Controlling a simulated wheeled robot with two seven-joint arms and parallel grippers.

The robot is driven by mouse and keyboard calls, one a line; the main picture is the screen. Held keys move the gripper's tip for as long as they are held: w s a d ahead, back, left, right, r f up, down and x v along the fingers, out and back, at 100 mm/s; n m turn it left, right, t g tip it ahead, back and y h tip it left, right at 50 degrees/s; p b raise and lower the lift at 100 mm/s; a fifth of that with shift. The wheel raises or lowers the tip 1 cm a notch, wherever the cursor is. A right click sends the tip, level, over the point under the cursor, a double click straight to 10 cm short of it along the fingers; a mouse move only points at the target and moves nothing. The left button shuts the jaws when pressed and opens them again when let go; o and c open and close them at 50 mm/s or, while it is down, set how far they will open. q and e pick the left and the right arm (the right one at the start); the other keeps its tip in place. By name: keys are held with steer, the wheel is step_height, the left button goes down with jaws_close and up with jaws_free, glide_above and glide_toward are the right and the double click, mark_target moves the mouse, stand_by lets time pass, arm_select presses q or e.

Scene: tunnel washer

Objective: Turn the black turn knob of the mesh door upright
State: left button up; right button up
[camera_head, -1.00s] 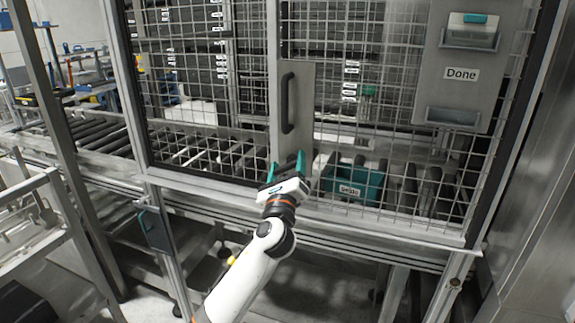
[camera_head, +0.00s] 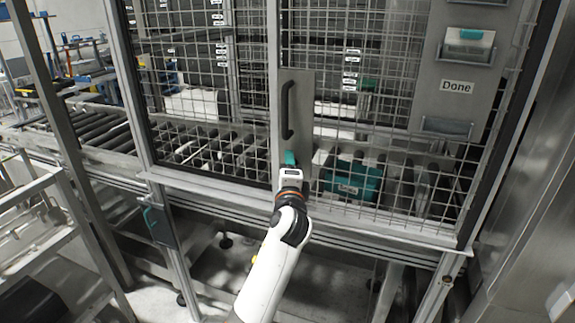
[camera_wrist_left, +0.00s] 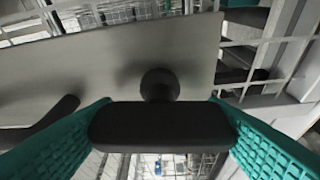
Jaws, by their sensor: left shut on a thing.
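The black turn knob (camera_wrist_left: 160,126) sits on the grey metal plate (camera_wrist_left: 110,60) of the mesh door. In the left wrist view its bar spans between the teal fingers of my left gripper (camera_wrist_left: 160,125), which is shut on its two ends. The bar lies roughly along the plate's length, slightly angled to its edges, so close to upright. In the head view my left gripper (camera_head: 290,162) is at the lower end of the door plate (camera_head: 300,90), seen edge-on, and hides the knob. My right gripper is not in view.
A black pull handle (camera_head: 287,110) stands on the plate above the knob. Behind the mesh are a teal bin (camera_head: 352,180) and rollers. A grey panel marked Done (camera_head: 457,87) is at the right. A metal rack (camera_head: 30,220) stands at the left.

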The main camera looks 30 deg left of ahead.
arm_select(q)
steer(key=shift+n+p, duration=0.35)
steer(key=shift+n, duration=0.15)
steer(key=shift+g+h, duration=0.3)
steer(key=o, duration=1)
steer(key=b+v, duration=0.2)
steer(key=v, duration=1)
steer(key=shift+f, duration=0.1)
